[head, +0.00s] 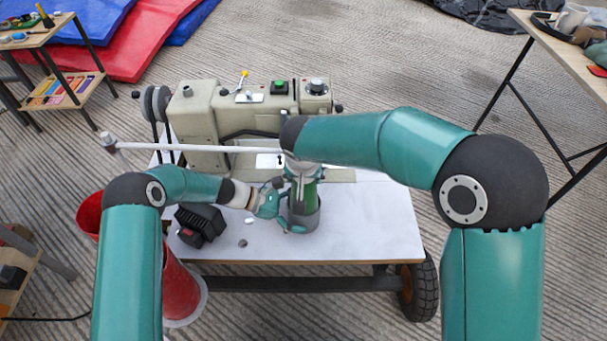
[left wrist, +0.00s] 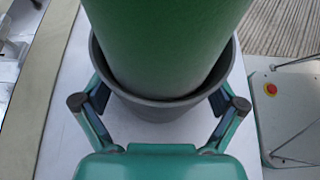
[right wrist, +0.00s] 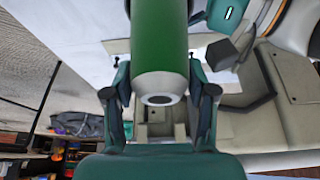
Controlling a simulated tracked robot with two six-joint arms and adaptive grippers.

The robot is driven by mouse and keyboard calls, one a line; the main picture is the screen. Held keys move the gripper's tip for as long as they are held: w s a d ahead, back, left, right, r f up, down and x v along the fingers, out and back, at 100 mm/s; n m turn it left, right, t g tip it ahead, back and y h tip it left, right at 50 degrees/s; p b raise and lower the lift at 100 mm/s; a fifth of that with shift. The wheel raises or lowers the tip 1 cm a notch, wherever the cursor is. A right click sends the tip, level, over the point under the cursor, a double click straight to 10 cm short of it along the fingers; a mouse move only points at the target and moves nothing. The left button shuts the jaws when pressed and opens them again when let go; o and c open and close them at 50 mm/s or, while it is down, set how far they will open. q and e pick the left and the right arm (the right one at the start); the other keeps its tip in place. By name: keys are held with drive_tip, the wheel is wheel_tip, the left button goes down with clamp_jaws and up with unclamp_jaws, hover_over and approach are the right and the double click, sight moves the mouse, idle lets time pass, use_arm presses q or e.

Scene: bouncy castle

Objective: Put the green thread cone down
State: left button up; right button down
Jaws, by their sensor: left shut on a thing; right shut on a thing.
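The green thread cone (head: 304,193) stands upright with its lower end inside the grey cup (head: 303,220) on the white-topped cart (head: 375,225). My right gripper (head: 303,168) reaches down from above and is shut on the cone's upper part. In the right wrist view the cone (right wrist: 160,45) lies between the fingers, its pale hollow tip showing. My left gripper (head: 284,209) is shut on the cup from the left. In the left wrist view the fingers flank the cup (left wrist: 160,108), with the cone (left wrist: 165,40) inside its rim. The cone's base is hidden in the cup.
A beige sewing machine (head: 205,120) stands behind the cup. A pale rod (head: 200,147) crosses in front of it. A black and red block (head: 200,225) and small pieces lie left of the cup. The cart top to the right is clear. A red container (head: 180,290) stands front left.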

drive_tip(key=shift+f, duration=0.55)
drive_tip(key=shift+c, duration=1.8)
unclamp_jaws()
